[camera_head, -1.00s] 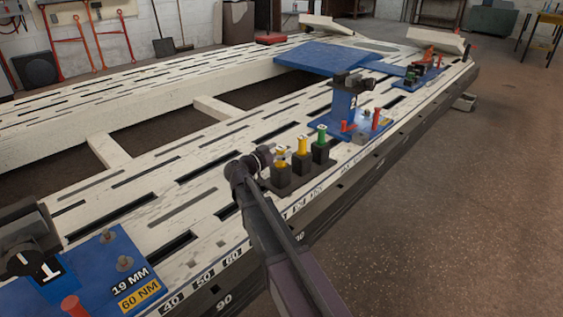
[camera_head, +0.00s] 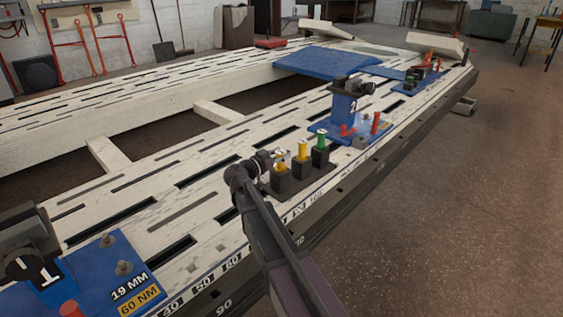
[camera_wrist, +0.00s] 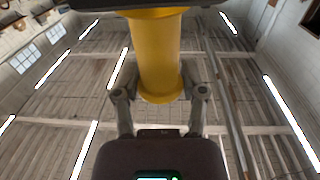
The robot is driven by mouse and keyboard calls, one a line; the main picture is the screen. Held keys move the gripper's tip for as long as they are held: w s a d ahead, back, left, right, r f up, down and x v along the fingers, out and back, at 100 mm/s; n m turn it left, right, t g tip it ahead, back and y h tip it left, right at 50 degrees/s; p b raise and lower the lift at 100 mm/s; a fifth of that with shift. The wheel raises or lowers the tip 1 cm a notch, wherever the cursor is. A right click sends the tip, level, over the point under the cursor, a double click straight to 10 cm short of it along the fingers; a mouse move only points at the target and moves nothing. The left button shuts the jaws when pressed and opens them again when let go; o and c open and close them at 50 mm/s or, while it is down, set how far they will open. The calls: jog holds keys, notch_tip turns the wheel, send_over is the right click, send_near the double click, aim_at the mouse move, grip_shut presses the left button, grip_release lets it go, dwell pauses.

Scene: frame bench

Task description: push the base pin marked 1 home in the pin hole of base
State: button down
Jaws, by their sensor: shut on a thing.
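My gripper (camera_head: 276,162) is at the left end of a row of pins on the near rail of the bench. It is shut on a yellow pin (camera_wrist: 158,55), which stands between its two fingers in the wrist view. In the head view this leftmost yellow pin (camera_head: 281,157) is partly hidden by the gripper, and I cannot read its mark. It stands at a black block, and I cannot tell whether it is lifted. A blue base plate (camera_head: 88,285) with a clamp marked 1 (camera_head: 45,270) is at lower left. I cannot make out its pin hole.
A second yellow pin (camera_head: 302,149) and a green pin (camera_head: 320,139) stand in black blocks just right of my gripper. A blue base marked 2 (camera_head: 345,112) with red pins is farther along. The slotted rail (camera_head: 150,205) toward the lower left is mostly clear.

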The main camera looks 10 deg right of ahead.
jog(key=shift+r, duration=0.1)
notch_tip(320, 180, up, 10)
jog(key=p, duration=1)
dwell(0.7)
notch_tip(320, 180, up, 6)
jog(key=p, duration=0.6)
jog(key=shift+r, duration=0.15)
jog(key=shift+s+a, duration=0.1)
jog(key=shift+a, duration=0.45)
